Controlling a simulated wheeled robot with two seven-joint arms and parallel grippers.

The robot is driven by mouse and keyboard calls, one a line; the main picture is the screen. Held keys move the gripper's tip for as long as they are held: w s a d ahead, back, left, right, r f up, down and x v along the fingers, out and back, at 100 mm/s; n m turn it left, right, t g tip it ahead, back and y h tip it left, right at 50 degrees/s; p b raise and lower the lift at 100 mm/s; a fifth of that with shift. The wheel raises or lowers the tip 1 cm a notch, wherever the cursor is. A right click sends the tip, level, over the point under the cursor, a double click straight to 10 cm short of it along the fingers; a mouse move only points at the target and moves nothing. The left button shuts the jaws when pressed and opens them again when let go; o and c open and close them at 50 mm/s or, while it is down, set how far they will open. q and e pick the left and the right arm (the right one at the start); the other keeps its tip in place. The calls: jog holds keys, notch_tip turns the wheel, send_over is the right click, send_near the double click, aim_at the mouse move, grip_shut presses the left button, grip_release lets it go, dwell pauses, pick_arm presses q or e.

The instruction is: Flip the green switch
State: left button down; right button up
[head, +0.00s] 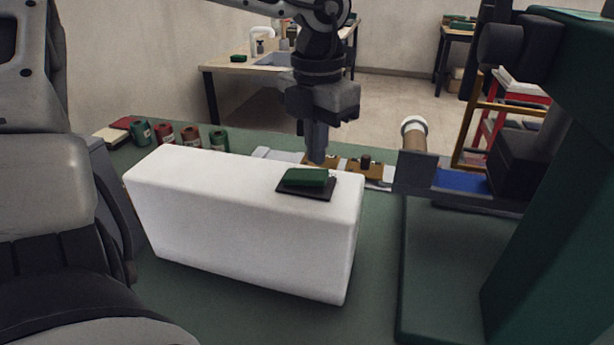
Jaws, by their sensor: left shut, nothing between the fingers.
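The green switch (306,177) is a green rocker on a flat black plate, set on top of a white block (240,225) near its right end. My left gripper (317,158) points straight down with its fingers together and empty. Its fingertips appear just behind and slightly right of the switch, near the block's far top edge. A small gap shows between the fingertips and the rocker in the picture; I cannot tell the exact depth. My right gripper is not in view.
A green machine (545,210) with a broad base stands at the right. Several red and green spools (190,138) sit behind the block at the left. Brown pieces (366,165) lie behind the switch. The green tabletop (375,270) right of the block is clear.

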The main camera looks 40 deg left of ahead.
aim_at(316, 174)
pick_arm(q)
jog(key=shift+f+b, duration=1.4)
jog(key=shift+f, duration=0.1)
dwell(0.3)
jog(key=shift+r+p, duration=2.3)
jog(key=shift+r, duration=1.4)
jog(key=shift+f, duration=0.1)
